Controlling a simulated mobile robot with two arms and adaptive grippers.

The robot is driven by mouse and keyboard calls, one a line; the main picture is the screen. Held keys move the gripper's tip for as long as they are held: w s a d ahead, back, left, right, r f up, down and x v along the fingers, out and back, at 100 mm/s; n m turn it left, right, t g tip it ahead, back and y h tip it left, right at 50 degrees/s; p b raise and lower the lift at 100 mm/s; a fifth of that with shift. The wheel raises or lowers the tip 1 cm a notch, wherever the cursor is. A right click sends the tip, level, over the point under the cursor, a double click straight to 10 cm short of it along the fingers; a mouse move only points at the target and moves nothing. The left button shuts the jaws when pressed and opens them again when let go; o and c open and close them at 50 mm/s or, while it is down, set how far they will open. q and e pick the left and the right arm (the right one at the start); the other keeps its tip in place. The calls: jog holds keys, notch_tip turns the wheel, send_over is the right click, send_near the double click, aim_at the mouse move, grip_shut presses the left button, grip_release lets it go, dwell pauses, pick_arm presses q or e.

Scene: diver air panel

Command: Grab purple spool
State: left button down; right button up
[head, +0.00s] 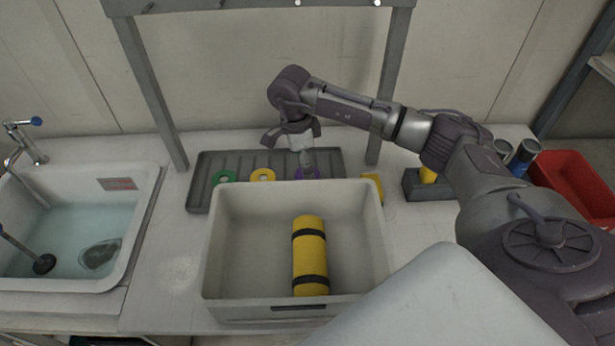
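The purple spool (307,174) lies on the right part of the dark ribbed tray (198,190), behind the grey bin. My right gripper (307,160) points down right over it, and its tip covers part of the spool. I cannot tell whether the fingers touch the spool or how far they are open. My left gripper is not in view.
A green spool (225,176) and a yellow spool (262,175) lie left on the same tray. The grey bin (224,308) in front holds a yellow cylinder (310,258) with black bands. A water-filled sink (148,190) is left, a red bin (578,180) right. Frame posts stand behind.

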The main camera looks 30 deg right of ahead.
jog(key=f+p, duration=0.1)
jog(key=f, duration=0.1)
jog(key=s+f, duration=0.1)
jog(key=f, duration=0.1)
jog(key=shift+d+f+p, duration=0.15)
jog(key=shift+p, duration=0.25)
jog(key=shift+f, duration=0.3)
jog(key=c, duration=1.3)
jog(key=shift+o, duration=0.2)
jog(key=shift+r, duration=0.15)
